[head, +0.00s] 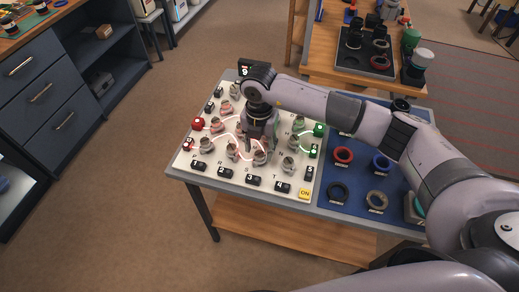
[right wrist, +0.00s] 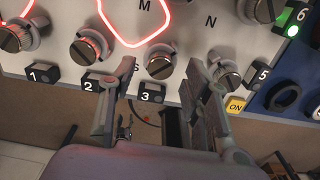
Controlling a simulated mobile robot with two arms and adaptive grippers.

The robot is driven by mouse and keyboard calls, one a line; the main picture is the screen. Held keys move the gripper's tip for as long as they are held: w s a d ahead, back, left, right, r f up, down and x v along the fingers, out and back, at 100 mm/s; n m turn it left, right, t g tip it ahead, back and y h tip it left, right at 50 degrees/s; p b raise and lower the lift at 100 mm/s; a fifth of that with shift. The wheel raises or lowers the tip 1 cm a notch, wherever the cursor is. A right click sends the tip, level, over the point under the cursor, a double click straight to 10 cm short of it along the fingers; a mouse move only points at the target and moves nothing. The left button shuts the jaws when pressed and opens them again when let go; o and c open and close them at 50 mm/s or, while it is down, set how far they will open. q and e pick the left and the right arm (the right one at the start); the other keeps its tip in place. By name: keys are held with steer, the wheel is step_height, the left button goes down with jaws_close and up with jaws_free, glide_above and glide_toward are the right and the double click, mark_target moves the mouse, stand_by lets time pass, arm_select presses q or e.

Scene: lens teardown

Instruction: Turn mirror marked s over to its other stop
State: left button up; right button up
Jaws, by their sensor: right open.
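The mirror that I take to be s (head: 260,158) is a small grey knob-like mount in the front row of the white panel, behind block 3. I cannot tell which stop the mirror rests against. My left gripper is not in view.
Neighbouring mirrors (right wrist: 88,48) and (right wrist: 228,75) stand close on both sides. Glowing red beam lines (right wrist: 135,40) cross the panel (head: 180,163). Numbered blocks (right wrist: 152,92) and a yellow ON button (head: 305,193) line the front edge. A blue mat (head: 357,172) with rings lies to the right.

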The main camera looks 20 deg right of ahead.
mark_target(259, 153)
step_height(259, 153, up, 10)
steer(key=shift+r, duration=0.15)
stand_by(0.5)
